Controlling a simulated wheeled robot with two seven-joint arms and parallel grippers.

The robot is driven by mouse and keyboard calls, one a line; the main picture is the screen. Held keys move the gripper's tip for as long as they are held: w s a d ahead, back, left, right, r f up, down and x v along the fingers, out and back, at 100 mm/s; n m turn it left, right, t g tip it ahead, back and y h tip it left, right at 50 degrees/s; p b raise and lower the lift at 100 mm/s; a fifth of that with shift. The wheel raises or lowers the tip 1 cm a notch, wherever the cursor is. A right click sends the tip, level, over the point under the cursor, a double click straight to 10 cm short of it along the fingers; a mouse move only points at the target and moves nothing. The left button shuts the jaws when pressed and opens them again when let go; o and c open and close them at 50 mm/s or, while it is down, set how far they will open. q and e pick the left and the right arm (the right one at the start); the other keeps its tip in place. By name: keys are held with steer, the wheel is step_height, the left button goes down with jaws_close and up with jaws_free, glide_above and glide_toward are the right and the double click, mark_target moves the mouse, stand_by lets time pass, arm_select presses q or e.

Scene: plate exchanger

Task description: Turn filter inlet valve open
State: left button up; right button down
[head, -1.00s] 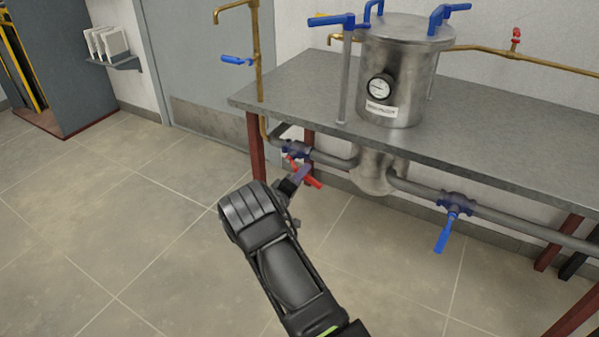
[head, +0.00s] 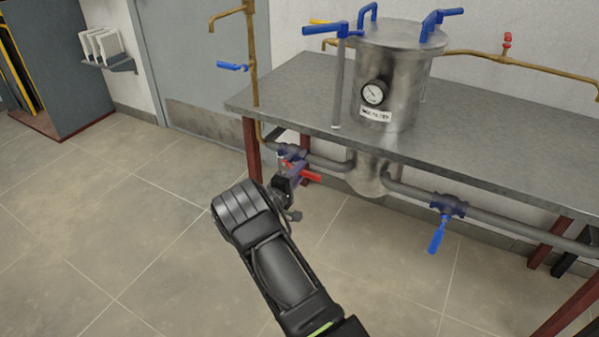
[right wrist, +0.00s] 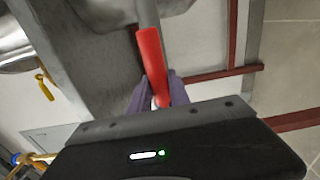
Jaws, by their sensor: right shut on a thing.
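The filter (head: 395,85) is a steel vessel with a gauge, set through the bench. On the pipe at its lower left is a valve (head: 292,153) with a red lever (head: 303,172), which points right and slightly down in the head view. My right gripper (head: 294,173) is shut on this lever, and partly hides it. In the right wrist view the red lever (right wrist: 152,60) runs between the purple fingers (right wrist: 158,97), with its end sticking out beyond them. My left gripper is not in view.
The metal bench (head: 290,90) overhangs the valve, with a dark red leg (head: 252,150) just to its left. A blue-handled valve (head: 438,235) hangs on the pipe to the right. The tiled floor (head: 120,230) in front is clear.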

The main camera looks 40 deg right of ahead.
steer(key=c, duration=1.2)
jaws_free()
steer(key=shift+a, duration=0.1)
steer(key=p+v, duration=0.1)
steer(key=v, duration=0.6)
steer(key=shift+a, duration=0.3)
steer(key=shift+s, duration=0.1)
